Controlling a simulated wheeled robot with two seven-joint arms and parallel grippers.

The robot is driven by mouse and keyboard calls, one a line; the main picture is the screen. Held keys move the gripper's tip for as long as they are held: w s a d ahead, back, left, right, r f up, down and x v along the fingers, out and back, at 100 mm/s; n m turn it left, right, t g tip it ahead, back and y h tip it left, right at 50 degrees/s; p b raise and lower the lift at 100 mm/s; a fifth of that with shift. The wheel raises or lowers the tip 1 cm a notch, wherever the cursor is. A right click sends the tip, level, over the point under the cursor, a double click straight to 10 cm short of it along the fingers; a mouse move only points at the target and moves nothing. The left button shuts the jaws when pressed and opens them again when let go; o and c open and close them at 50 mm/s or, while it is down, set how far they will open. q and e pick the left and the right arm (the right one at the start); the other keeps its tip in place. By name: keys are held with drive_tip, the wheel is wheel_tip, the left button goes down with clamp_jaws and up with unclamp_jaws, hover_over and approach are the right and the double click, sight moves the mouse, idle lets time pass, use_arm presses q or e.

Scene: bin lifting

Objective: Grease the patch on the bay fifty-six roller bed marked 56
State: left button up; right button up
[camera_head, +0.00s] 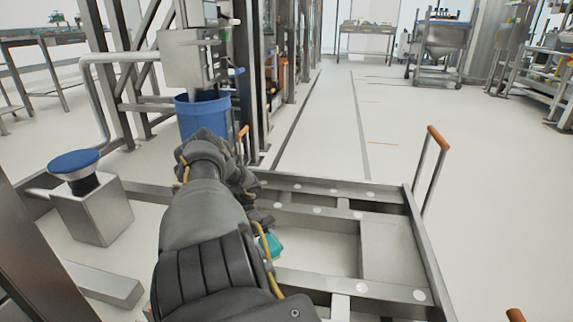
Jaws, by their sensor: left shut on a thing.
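My left arm reaches in from the bottom middle, and its gripper (264,222) points down over a low grey metal frame (418,235). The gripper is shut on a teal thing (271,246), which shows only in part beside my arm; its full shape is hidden. The frame has crossbars with white round spots and looks like a roller bed. I can read no number 56 on it and make out no patch. My right gripper is not in view.
A blue bin (202,113) stands beyond my arm under a grey metal chute. A post with a blue round top (75,163) stands at the left. An upright handle with an orange grip (438,138) rises at the frame's right side. Open floor lies to the right.

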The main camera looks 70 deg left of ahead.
use_arm(q)
drive_tip(key=shift+w+f+b, duration=0.3)
drive_tip(key=shift+f+b, duration=0.05)
drive_tip(key=shift+f, duration=0.5)
drive_tip(key=shift+w+f, duration=0.1)
drive_tip(key=shift+w, duration=0.2)
drive_tip(key=shift+s, duration=0.1)
